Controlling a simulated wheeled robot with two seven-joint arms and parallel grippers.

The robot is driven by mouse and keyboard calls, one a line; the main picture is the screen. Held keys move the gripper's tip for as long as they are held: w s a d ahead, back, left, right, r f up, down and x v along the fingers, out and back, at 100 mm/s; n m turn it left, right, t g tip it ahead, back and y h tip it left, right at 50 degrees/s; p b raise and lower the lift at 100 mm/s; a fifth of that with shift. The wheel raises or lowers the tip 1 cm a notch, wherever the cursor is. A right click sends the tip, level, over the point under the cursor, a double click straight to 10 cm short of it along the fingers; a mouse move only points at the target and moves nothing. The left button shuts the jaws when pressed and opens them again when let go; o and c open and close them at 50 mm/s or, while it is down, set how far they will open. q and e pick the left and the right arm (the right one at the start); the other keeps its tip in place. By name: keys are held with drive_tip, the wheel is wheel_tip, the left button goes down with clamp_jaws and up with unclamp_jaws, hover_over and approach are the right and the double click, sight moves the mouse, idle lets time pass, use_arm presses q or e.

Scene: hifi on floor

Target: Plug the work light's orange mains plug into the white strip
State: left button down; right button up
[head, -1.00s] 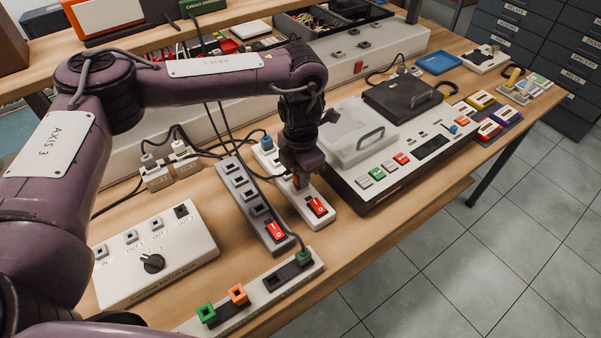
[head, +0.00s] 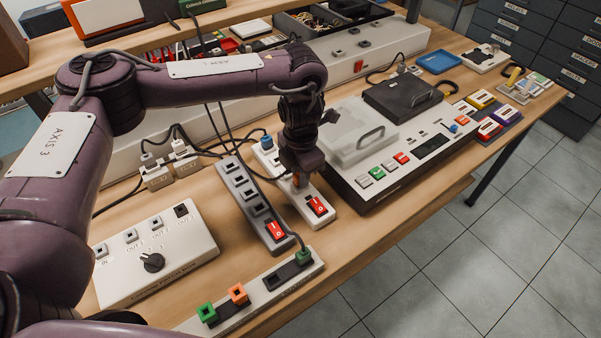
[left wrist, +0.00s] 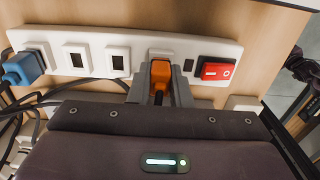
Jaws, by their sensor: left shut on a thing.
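The white strip (head: 325,216) lies on the bench, with a red switch (head: 317,205) at its near end. In the left wrist view the white strip (left wrist: 110,41) runs across the top, with a blue plug (left wrist: 22,68) in its left socket and two bare sockets beside that. My left gripper (head: 299,180) is shut on the orange plug (left wrist: 160,77). It holds the plug at the socket closest to the red switch (left wrist: 216,70). The plug covers most of that socket, and I cannot tell how deep it sits. My right gripper is not in view.
A grey strip (head: 236,182) lies close along the left of the white one. A front strip (head: 307,270) holds green and orange plugs (head: 238,293). A control panel (head: 420,150) stands close on the right. Cables run behind the strips.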

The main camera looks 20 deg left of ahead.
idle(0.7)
use_arm(q)
drive_tip(key=c, duration=1.3)
unclamp_jaws()
drive_tip(key=shift+o, duration=0.2)
drive_tip(key=shift+r, duration=0.45)
wheel_tip(320, 180, up, 7)
drive_tip(key=shift+f, duration=0.1)
wheel_tip(320, 180, up, 5)
drive_tip(key=p, duration=0.5)
drive_tip(key=shift+p, duration=0.4)
